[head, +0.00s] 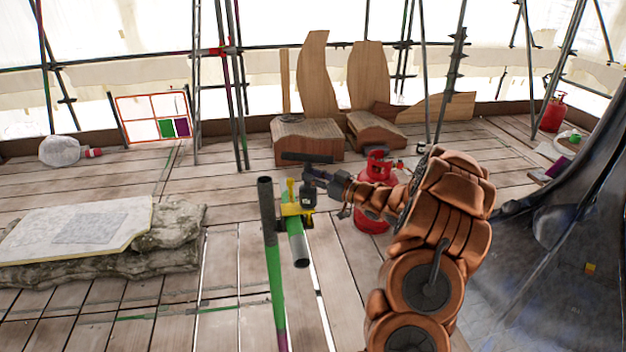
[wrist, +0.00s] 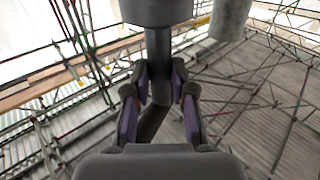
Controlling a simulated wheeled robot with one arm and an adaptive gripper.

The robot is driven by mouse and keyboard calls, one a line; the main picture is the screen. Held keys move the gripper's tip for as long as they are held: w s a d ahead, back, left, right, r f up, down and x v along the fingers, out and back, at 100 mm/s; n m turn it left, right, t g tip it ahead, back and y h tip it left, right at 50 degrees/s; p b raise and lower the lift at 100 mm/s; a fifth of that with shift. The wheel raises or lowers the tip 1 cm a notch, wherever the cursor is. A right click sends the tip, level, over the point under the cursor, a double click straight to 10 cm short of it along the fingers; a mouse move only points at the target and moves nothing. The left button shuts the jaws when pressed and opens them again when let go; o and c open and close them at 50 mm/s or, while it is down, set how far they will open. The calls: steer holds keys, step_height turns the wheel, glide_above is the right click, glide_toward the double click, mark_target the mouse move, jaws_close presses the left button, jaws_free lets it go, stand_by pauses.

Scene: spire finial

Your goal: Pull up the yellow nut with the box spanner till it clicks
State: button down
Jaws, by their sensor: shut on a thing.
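The box spanner shows in the wrist view as a thick dark grey head (wrist: 156,10) on a thin shaft (wrist: 158,60). My gripper (wrist: 160,88) is shut on this shaft, with purple pads on both sides; the lower part bends to the left. In the head view my gripper (head: 313,180) is beside a yellow coupler (head: 293,210) that joins a dark and green upright tube (head: 270,240) to a short tube (head: 297,243). A dark block, probably the spanner head (head: 307,196), is against the coupler's right side. I cannot make out the yellow nut separately.
A red gas bottle (head: 373,220) stands close behind my forearm. Wooden blocks and panels (head: 308,130) stand at the back. A stone slab (head: 90,230) lies at the left. A dark curved surface (head: 550,260) rises at the right. Plank floor between is mostly clear.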

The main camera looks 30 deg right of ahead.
steer(key=shift+a+f+m+h+b, duration=0.15)
steer(key=shift+m+h+b, duration=0.15)
steer(key=shift+b, duration=0.2)
steer(key=shift+m+h+b, duration=0.3)
steer(key=shift+h+b, duration=0.1)
steer(key=shift+b, duration=0.35)
steer(key=shift+m+t+h+b, duration=0.3)
steer(key=shift+h+b, duration=0.2)
steer(key=shift+b, duration=0.5)
steer(key=shift+m+h+b, duration=0.3)
steer(key=shift+h+b, duration=0.1)
steer(key=shift+b, duration=0.9)
steer(key=shift+a+h+b, duration=0.15)
steer(key=shift+h+b, duration=0.25)
steer(key=shift+b, duration=0.4)
steer(key=shift+m+h+b, duration=0.5)
steer(key=shift+h+b, duration=0.1)
steer(key=shift+b, duration=1)
steer(key=shift+a+m+h+b, duration=0.1)
steer(key=shift+m+h+b, duration=0.2)
steer(key=shift+b, duration=1)
steer(key=shift+h+b, duration=0.5)
steer(key=shift+b, duration=0.95)
steer(key=shift+m+h+b, duration=0.4)
steer(key=shift+m+b, duration=0.2)
steer(key=shift+b, duration=1.65)
